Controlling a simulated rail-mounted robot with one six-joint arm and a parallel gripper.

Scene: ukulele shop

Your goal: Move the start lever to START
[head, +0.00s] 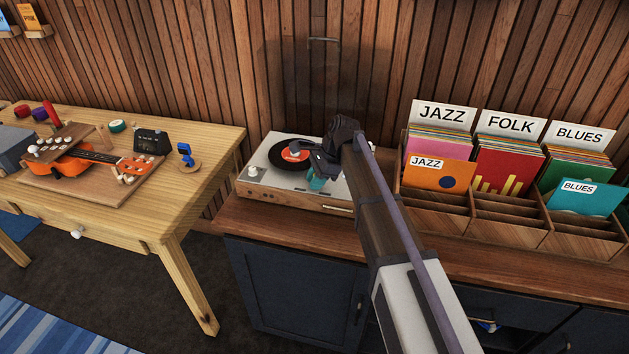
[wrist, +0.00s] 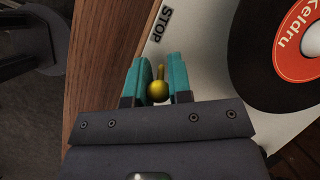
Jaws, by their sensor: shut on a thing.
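The record player (head: 257,177) stands on the wooden counter with a black record (head: 281,153) with an orange-red label on it. The start lever (wrist: 158,91) shows in the wrist view as a yellow ball knob on a thin yellow stem. My gripper (wrist: 160,82) has its teal fingers on either side of the knob and is shut on it. A STOP label (wrist: 161,24) is on the white deck just beyond the lever. No START label is visible. In the head view my gripper (head: 318,183) is at the deck's front right, and my arm hides the lever.
Record bins (head: 510,212) marked JAZZ, FOLK and BLUES stand on the counter (head: 300,229) at right. A workbench (head: 190,195) with an orange ukulele (head: 68,166) is at left. The slatted wall closes the back.

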